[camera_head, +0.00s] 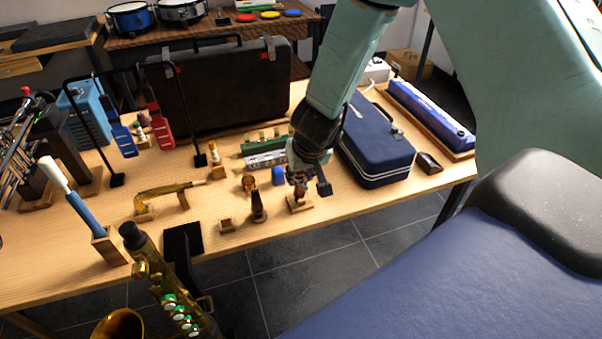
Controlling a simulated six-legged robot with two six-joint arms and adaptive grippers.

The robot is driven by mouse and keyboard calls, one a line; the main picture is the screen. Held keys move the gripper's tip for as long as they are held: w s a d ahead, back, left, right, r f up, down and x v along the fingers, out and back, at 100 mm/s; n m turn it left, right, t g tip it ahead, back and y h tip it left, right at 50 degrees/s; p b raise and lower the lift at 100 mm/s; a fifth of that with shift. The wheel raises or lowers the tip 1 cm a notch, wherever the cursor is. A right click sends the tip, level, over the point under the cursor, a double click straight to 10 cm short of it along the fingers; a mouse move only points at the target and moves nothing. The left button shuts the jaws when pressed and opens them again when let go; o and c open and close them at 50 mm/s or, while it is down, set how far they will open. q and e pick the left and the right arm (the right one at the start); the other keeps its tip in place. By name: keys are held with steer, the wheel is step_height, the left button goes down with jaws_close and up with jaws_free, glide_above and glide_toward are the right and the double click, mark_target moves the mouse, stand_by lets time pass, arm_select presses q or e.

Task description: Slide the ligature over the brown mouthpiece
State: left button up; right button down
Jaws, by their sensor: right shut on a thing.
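My right gripper (299,178) comes down from the upper right over the table. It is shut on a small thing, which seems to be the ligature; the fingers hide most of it. Directly below the gripper is a small wooden block (300,205), with a dark reddish piece between them that is too small to make out. Left of the gripper, a brown upright piece (258,208) that looks like a mouthpiece stands apart from it. My left gripper is not in view.
A blue case (376,142) stands close right of the gripper. A blue cap-like piece (278,176) and a small gold-brown piece (249,183) are close on its left. A small wooden block (227,226) lies near the front edge. A saxophone (176,295) stands in front of the table.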

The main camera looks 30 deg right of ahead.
mark_target(302, 181)
steer(key=shift+f+b, duration=1.3)
steer(key=shift+f, duration=0.4)
stand_by(0.7)
stand_by(0.4)
steer(key=c, duration=0.9)
jaws_free()
steer(key=shift+r, duration=0.1)
steer(key=shift+c, duration=0.3)
steer(key=shift+p+v, duration=2.5)
steer(key=shift+v, duration=0.5)
